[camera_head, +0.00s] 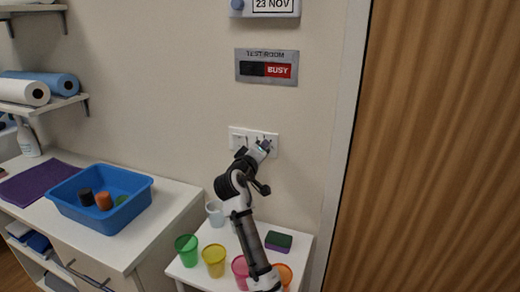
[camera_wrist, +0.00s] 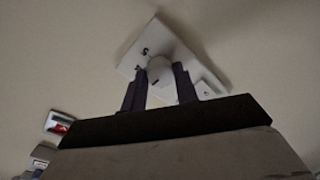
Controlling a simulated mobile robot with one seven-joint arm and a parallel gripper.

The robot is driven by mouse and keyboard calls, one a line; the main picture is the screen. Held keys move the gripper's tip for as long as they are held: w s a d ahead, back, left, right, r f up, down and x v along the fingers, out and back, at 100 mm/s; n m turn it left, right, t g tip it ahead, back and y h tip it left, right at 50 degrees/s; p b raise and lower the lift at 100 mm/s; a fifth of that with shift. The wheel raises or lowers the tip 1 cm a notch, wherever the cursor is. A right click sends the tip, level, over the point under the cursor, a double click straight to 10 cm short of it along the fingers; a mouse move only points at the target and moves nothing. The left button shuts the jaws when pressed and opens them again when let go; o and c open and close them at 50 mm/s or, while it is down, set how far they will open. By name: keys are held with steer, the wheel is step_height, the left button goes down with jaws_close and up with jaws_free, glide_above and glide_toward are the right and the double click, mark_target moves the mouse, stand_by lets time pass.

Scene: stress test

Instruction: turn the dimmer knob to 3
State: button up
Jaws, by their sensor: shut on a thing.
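The white dimmer plate (camera_head: 273,148) is on the wall below the room sign, and my gripper (camera_head: 264,143) is up against it. In the wrist view, the pale round dimmer knob (camera_wrist: 160,70) sits between the two dark fingers of my gripper (camera_wrist: 158,78), which are shut on it. In the head view the knob is hidden behind my gripper.
A white switch plate (camera_head: 238,138) adjoins the dimmer on its left. The sign (camera_head: 267,67) above reads BUSY. Below stands a small white table (camera_head: 205,237) with several coloured cups and a sponge (camera_head: 278,241). A blue tray (camera_head: 64,202) is at left, a wooden door (camera_head: 445,150) at right.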

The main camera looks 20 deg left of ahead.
stand_by(0.4)
steer(key=o, duration=1)
steer(key=shift+c, duration=0.2)
steer(key=s+b, duration=0.4)
steer(key=s, duration=1)
steer(key=shift+r, duration=0.25)
steer(key=shift+w, duration=0.1)
